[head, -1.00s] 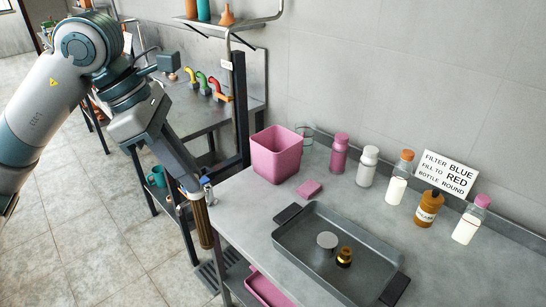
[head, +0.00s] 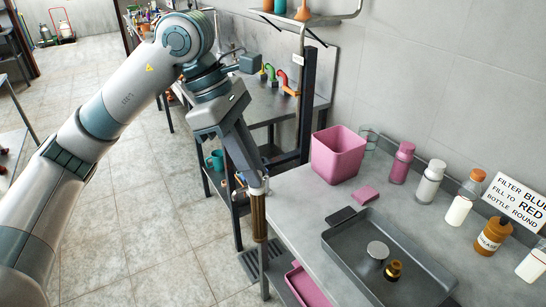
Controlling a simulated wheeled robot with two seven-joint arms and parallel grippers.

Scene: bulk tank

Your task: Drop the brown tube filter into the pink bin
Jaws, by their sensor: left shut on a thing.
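My left gripper (head: 256,187) is shut on the brown tube filter (head: 258,217), which hangs upright below the jaws. The filter is long, brown and ribbed, with a pale top end. It hangs in front of the left end of the grey counter in the picture. The pink bin (head: 337,155) stands open at the top on that counter, to the right of and above the gripper in the picture. Its inside bottom is hidden. My right gripper does not show.
A pink sponge (head: 366,194) lies by the bin. A grey tray (head: 352,244) holds a steel cylinder (head: 377,250) and a brass fitting (head: 394,269). Several bottles and a sign (head: 517,204) line the wall. A dark post (head: 307,105) stands left of the bin. A pink tray (head: 307,285) sits below the counter.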

